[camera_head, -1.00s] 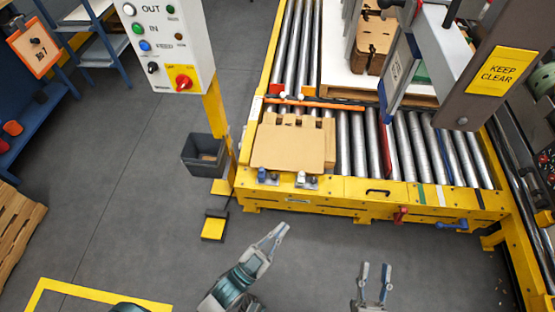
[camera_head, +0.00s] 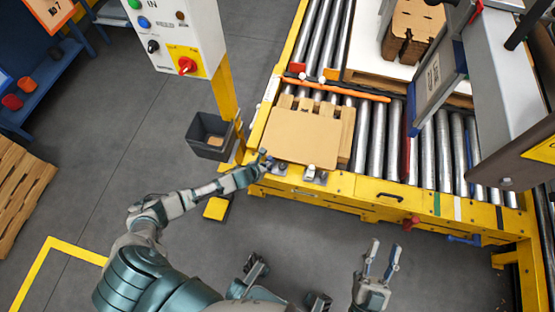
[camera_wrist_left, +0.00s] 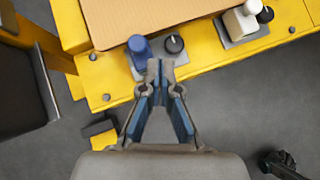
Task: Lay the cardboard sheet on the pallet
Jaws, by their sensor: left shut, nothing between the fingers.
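A flat tan cardboard sheet (camera_head: 303,137) lies on a wooden pallet (camera_head: 347,128) at the near left end of the roller conveyor. Pallet slats show along its far and right edges. The sheet's near edge also shows in the left wrist view (camera_wrist_left: 150,18). My left gripper (camera_head: 262,165) is at the conveyor's yellow front edge, near the sheet's near left corner. In the left wrist view its fingertips (camera_wrist_left: 160,66) are together and empty, beside a blue knob (camera_wrist_left: 139,48), short of the sheet. My right gripper (camera_head: 382,258) is open and empty over the floor in front of the conveyor.
A black knob (camera_wrist_left: 174,44) and a pale fitting (camera_wrist_left: 240,22) stand on the yellow frame (camera_head: 385,203). An orange bar (camera_head: 335,89) crosses behind the pallet. A control box (camera_head: 180,38) on a yellow post and a grey bin (camera_head: 210,136) stand left.

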